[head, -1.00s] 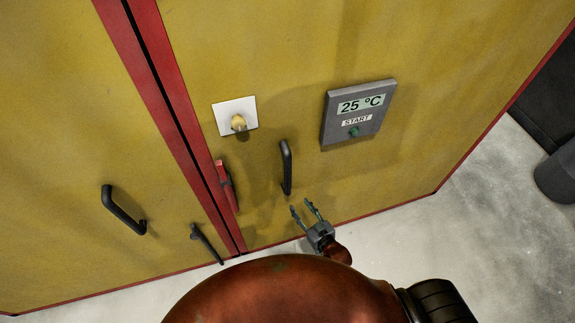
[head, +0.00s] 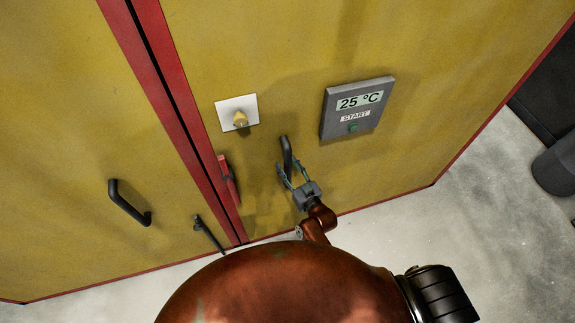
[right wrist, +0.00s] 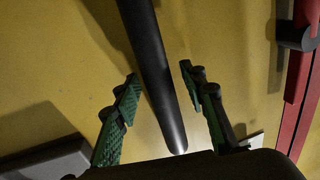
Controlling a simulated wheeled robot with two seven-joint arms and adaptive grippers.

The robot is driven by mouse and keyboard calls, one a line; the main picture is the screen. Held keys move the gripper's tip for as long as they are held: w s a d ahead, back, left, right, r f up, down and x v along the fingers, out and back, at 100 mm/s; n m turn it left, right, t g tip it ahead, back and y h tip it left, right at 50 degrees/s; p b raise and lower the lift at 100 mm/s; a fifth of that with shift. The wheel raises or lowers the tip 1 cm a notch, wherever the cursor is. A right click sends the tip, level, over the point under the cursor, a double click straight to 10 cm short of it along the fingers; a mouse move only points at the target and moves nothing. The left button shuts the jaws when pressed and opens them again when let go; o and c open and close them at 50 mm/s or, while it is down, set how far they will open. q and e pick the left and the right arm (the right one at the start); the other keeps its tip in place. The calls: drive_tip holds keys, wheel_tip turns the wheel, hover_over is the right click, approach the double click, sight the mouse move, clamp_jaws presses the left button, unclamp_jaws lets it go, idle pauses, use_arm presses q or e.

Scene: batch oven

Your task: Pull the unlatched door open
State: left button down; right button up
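The yellow right door (head: 400,60) has a dark upright bar handle (head: 286,148). My right gripper (head: 290,168) is at the lower part of this handle with its fingers spread. In the right wrist view the handle (right wrist: 152,65) runs between the two green-padded fingers (right wrist: 159,76), with yellow showing on both sides, so the gripper is open around the bar. The yellow left door (head: 60,100) has its own black handle (head: 128,203). A dark red-edged seam separates the doors, and both look flush. My left gripper is not in view.
A red lever (head: 228,182) and a black lever (head: 208,234) sit near the seam.

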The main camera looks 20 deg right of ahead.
drive_tip(key=shift+c, duration=0.4)
clamp_jaws()
idle(0.4)
